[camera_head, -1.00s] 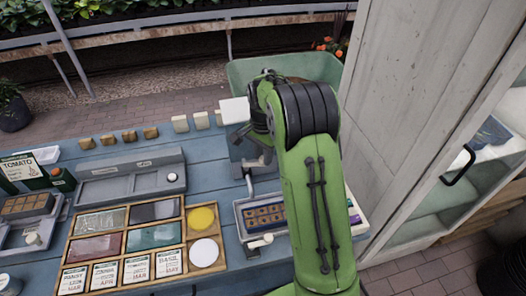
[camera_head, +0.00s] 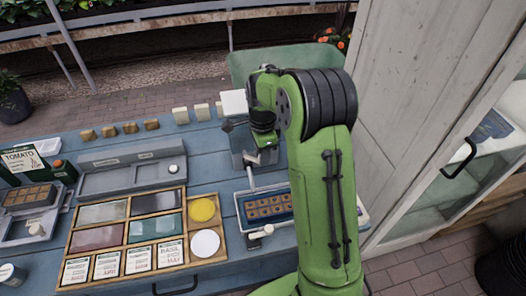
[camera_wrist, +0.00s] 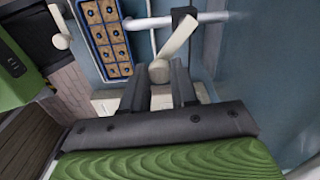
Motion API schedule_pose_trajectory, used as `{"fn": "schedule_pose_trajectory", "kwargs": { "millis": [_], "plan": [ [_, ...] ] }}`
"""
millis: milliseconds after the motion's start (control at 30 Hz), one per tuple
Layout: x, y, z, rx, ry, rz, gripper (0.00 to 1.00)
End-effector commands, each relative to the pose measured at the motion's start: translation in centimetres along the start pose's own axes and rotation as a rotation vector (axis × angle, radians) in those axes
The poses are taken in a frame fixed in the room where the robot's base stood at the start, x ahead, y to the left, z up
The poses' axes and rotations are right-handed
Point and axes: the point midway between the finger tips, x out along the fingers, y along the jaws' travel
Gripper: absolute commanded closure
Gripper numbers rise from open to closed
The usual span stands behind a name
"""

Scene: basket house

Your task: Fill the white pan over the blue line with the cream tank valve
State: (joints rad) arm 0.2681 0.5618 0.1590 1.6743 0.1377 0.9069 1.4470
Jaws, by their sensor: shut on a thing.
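The tank (camera_head: 234,104) has a pale top and stands at the table's back edge in the head view, partly behind my arm. A metal spout (camera_head: 250,178) runs from it towards the pan. The pale pan (camera_head: 243,218) holds a blue-rimmed seedling tray (camera_head: 268,207) with brown cells, which also shows in the wrist view (camera_wrist: 106,38). I cannot make out a blue line or water level. In the wrist view, my gripper (camera_wrist: 158,82) is shut on the cream tank valve (camera_wrist: 174,45), whose lever slants up right. The arm hides most of the gripper in the head view.
A cream lever (camera_head: 266,231) sits at the pan's front. A wooden seed box (camera_head: 72,243) and grey trough (camera_head: 130,180) lie left. Small blocks (camera_head: 180,115) line the back edge. A pale cabinet (camera_head: 425,100) stands close on the right.

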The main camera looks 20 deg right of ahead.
Motion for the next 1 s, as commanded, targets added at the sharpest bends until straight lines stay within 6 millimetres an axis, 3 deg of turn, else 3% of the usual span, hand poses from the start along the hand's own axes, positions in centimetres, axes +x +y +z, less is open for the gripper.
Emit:
{"fn": "schedule_pose_trajectory", "kwargs": {
  "millis": [367, 400, 567, 867, 1000],
  "plan": [
    [-0.1, 0.0, 0.0, 0.004, 0.0, -0.003, 1.0],
    [-0.1, -0.1, 0.0, 0.004, 0.0, -0.003, 0.69],
    [-0.1, 0.0, 0.0, 0.004, 0.0, -0.002, 0.46],
    [-0.3, 0.0, 0.0, 0.003, 0.0, -0.002, 0.46],
    [-2.8, -0.1, 0.0, 0.003, 0.0, -0.005, 0.46]
  ]
}}
